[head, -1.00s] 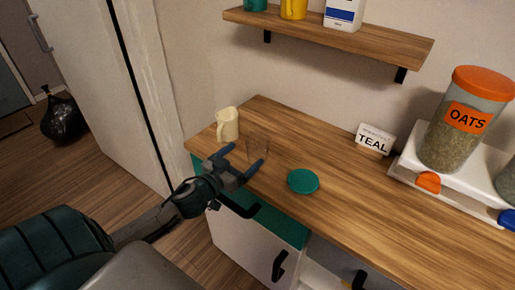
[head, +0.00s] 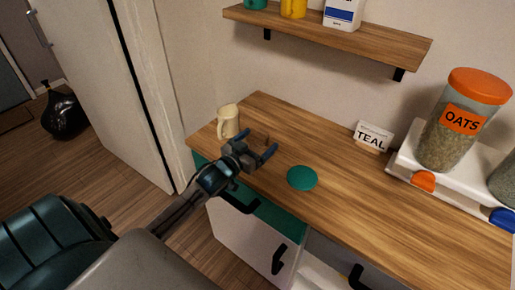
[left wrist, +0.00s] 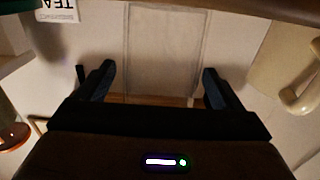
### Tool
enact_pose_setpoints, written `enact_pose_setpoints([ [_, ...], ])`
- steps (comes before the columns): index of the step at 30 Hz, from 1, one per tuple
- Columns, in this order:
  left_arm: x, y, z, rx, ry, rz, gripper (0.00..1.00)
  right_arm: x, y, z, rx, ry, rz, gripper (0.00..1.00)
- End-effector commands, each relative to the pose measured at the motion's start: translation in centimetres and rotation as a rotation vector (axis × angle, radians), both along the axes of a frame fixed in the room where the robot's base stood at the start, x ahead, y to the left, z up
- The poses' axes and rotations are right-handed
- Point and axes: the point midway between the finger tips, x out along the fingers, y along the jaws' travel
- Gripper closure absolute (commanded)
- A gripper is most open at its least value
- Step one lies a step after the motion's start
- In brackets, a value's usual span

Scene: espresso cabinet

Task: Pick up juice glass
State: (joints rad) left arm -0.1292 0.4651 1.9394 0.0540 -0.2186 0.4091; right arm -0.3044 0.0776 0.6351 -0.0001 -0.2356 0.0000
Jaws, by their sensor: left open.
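The juice glass (head: 262,139) is clear and faint, standing near the far left end of the wooden counter. My left gripper (head: 255,144) is open, its two dark fingers pointing at the glass, with one on either side of it in the head view. In the left wrist view the glass (left wrist: 165,48) shows as a pale see-through shape between the open fingertips (left wrist: 158,72). I cannot tell whether the fingers touch it. My right gripper is not in view.
A cream mug (head: 228,122) stands close to the left of the gripper. A teal disc (head: 302,178) lies to the right. A wooden shelf (head: 330,38) hangs above.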

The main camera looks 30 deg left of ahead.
Motion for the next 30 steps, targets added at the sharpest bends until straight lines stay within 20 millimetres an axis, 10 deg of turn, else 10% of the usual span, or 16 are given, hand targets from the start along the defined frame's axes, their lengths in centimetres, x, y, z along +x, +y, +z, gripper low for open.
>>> enact_pose_setpoints([
  [8,0.2,0.0,0.0,0.001,0.0,0.0,0.12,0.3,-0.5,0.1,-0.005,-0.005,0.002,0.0],
  [17,0.2,0.0,0.0,0.001,0.0,0.0,0.66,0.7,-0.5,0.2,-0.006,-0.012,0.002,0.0],
  [30,0.3,0.0,1.1,0.004,-0.003,-0.002,0.66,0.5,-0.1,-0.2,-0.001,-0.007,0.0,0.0],
])
